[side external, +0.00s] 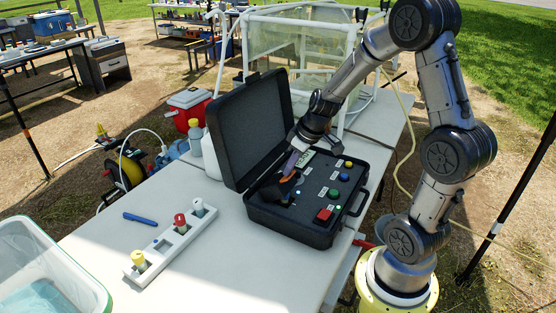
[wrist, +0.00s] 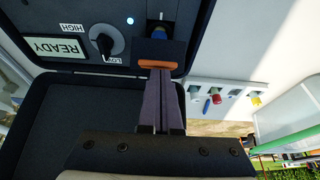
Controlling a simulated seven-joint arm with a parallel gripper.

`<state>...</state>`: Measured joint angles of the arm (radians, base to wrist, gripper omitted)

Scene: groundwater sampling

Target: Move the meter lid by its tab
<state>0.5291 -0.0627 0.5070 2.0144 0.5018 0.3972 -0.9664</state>
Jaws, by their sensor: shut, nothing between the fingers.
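The black meter case stands open on the white table, its control panel (side external: 345,172) facing up and its large lid (side external: 243,125) raised. In the wrist view, a small dark flap (wrist: 158,50) with an orange tab (wrist: 158,65) is at the panel's edge, in front of a blue part. The orange also shows in the side view (side external: 288,178). My gripper (wrist: 158,75) is shut and empty, its fingertips at the orange tab. I cannot tell whether they touch it. In the side view my gripper (side external: 292,165) reaches down over the panel's left part and hides some of it.
The panel has a READY display (wrist: 58,47), a HIGH/LOW knob (wrist: 105,41) and a red button (side external: 324,214). A white rack (side external: 170,243) with coloured-cap vials and a blue pen (side external: 139,219) lie left of the case. A clear bin (side external: 45,270) is front left. The table between is mostly clear.

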